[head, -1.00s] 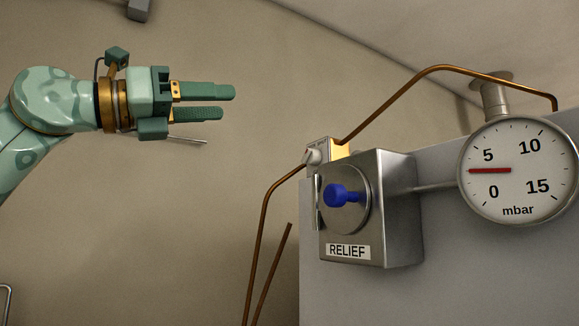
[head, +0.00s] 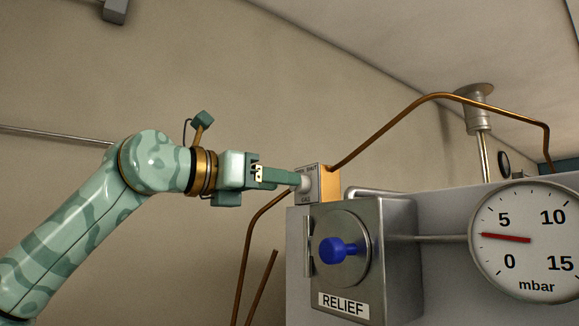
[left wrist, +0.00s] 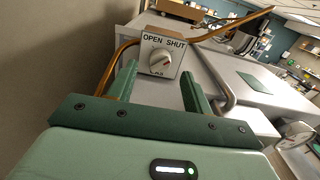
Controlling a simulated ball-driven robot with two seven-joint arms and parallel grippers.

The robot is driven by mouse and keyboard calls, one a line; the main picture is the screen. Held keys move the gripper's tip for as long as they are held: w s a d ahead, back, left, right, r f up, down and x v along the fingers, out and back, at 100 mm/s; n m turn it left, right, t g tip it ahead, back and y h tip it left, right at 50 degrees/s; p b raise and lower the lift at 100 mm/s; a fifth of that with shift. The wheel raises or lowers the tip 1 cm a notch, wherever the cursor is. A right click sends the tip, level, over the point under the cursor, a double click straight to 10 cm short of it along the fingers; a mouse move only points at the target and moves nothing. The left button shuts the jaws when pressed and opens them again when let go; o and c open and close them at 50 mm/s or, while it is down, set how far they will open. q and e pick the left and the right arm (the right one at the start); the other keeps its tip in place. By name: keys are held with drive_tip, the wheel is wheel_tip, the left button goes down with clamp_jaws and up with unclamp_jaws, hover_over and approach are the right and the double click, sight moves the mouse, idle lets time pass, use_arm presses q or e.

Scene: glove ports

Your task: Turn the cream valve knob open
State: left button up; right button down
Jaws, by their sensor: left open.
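The cream valve knob (left wrist: 160,62) is on the face of a small pale box (left wrist: 147,72) marked OPEN on the left and SHUT on the right. A small reddish mark shows on the knob's right side. In the head view the knob (head: 303,183) is partly hidden by my left gripper (head: 292,180), whose fingertips reach up to it. In the left wrist view the open fingers (left wrist: 160,78) stand to the left and right of the knob with gaps showing. I cannot tell whether they touch it. My right gripper is in neither view.
A metal RELIEF box (head: 390,240) with a blue knob (head: 338,250) sits just below and in front of the valve. A copper pipe (head: 385,120) arches from the valve box to the right. A round mbar gauge (head: 530,240) is at right. The wall side at left is open.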

sight(304, 188)
use_arm(q)
drive_tip(key=p+x, duration=0.1)
drive_tip(key=x, duration=0.2)
drive_tip(key=shift+w+d, duration=0.1)
drive_tip(key=shift+w, duration=0.1)
drive_tip(key=shift+s, duration=0.1)
drive_tip(key=shift+c, duration=0.5)
drive_tip(key=c, duration=0.9)
